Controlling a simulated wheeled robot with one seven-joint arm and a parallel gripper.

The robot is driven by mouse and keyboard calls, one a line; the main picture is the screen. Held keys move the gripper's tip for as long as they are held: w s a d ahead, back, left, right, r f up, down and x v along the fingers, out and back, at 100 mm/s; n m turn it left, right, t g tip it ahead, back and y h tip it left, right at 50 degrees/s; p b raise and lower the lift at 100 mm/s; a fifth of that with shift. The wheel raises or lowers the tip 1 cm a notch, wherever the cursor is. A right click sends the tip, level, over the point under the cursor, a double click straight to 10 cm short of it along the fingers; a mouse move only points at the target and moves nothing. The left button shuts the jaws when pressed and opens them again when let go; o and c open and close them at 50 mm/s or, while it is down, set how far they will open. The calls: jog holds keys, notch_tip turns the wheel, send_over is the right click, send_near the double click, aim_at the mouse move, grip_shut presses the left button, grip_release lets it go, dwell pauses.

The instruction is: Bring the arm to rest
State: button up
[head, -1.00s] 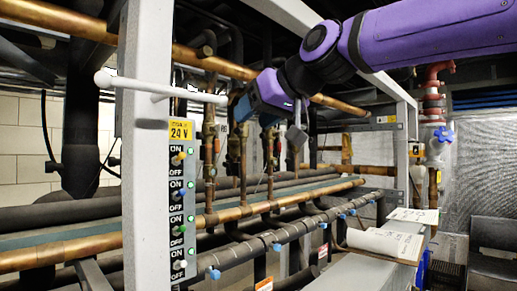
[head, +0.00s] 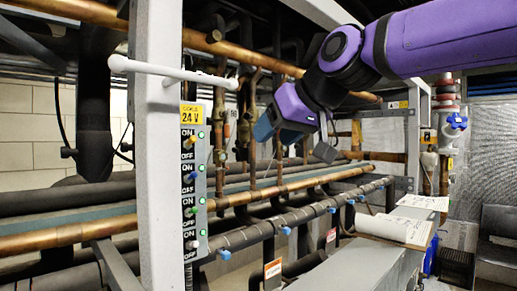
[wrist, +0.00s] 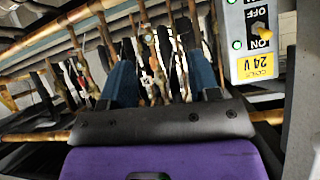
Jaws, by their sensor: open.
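My purple arm reaches in from the upper right of the head view. My gripper (head: 268,130) hangs in front of the copper pipes, to the right of the switch panel (head: 193,190). In the wrist view, the two blue fingers of my gripper (wrist: 165,85) stand apart with nothing held between them. The panel shows at the upper right of the wrist view, with a yellow "24 V" label and a switch beside a green light (wrist: 237,44).
A white horizontal bar (head: 170,72) sticks out from the grey post (head: 158,130) left of my gripper. Copper pipes (head: 290,183) run behind and below. Papers (head: 405,228) lie on a grey box at right. A blue-handled valve (head: 456,122) stands far right.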

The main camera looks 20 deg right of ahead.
jog(key=s+d+f+m+g+h, duration=0.1)
jog(key=s+d+f+g+h, duration=0.1)
jog(key=s+d+f, duration=0.2)
jog(key=s+d+f+m+g+h, duration=0.2)
jog(key=s+d+f, duration=0.3)
jog(key=s+f, duration=0.6)
notch_tip(320, 180, down, 7)
jog(key=shift+r+g, duration=0.15)
jog(key=shift+g, duration=0.35)
